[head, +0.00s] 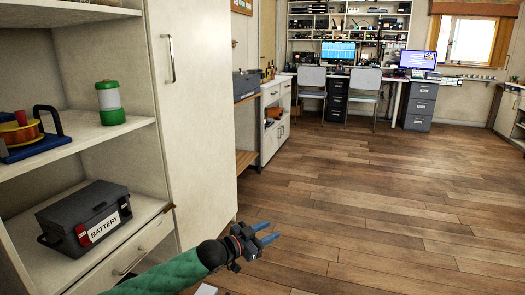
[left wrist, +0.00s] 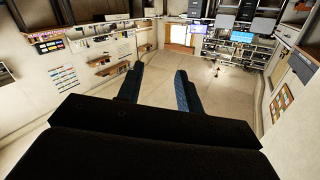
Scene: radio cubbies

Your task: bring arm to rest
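My left arm, in a green sleeve, reaches in from the bottom of the head view. Its left gripper (head: 268,235) is held out over the wooden floor, to the right of the shelf unit. In the left wrist view the two blue fingers of the left gripper (left wrist: 158,85) stand apart with nothing between them. My right gripper is in neither view.
The open shelf unit (head: 85,140) at left holds a battery box (head: 84,218), a green-capped lantern (head: 110,102) and a reel on a blue stand (head: 22,132). A tall cabinet door (head: 195,120) adjoins it. Desks and chairs (head: 312,82) stand far back. The wooden floor (head: 400,190) is clear.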

